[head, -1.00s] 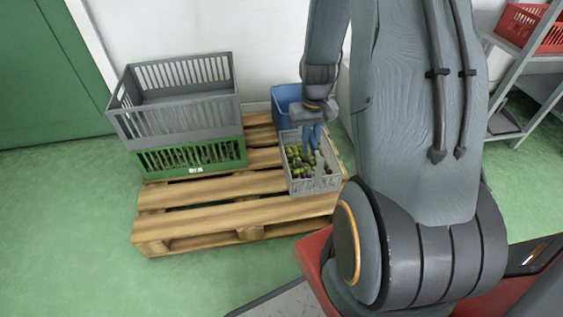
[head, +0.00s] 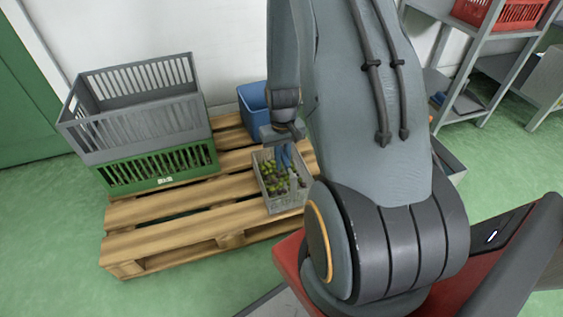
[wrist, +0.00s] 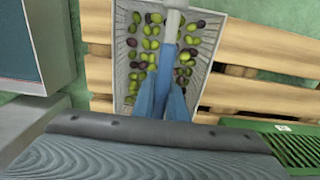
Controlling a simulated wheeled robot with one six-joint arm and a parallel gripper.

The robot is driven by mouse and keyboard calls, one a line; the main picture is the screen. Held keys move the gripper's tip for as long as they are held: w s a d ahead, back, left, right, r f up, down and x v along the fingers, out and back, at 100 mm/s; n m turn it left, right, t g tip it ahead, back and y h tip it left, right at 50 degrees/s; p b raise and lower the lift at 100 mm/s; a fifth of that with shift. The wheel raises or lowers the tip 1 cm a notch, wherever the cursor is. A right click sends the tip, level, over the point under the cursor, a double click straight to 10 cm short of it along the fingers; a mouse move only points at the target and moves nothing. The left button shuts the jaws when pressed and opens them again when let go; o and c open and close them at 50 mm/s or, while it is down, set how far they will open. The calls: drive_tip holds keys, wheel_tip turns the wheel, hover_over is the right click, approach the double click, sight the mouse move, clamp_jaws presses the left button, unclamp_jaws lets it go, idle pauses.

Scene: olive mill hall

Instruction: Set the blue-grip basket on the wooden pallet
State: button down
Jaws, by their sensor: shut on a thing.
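The basket (head: 270,198) is a small pale grey crate with green and dark olives inside. It is over the right part of the wooden pallet (head: 160,222), level; I cannot tell whether its base touches the boards. My gripper (head: 284,160) points down into the basket and is shut on its handle, with blue showing at the hold. In the wrist view the basket (wrist: 122,85) lies under the gripper (wrist: 163,108), and a pale handle bar (wrist: 173,18) crosses its upper edge. Pallet boards (wrist: 255,45) show beside it.
A grey crate (head: 145,128) is stacked on a green crate (head: 158,168) on the pallet's left. A blue bin (head: 252,105) stands behind the basket. Shelving with a red crate (head: 505,14) is at right. The pallet's front middle boards are bare.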

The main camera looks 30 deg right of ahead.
drive_tip(key=shift+f, duration=0.1)
drive_tip(key=c, duration=1.8)
unclamp_jaws()
drive_tip(key=shift+o, duration=0.2)
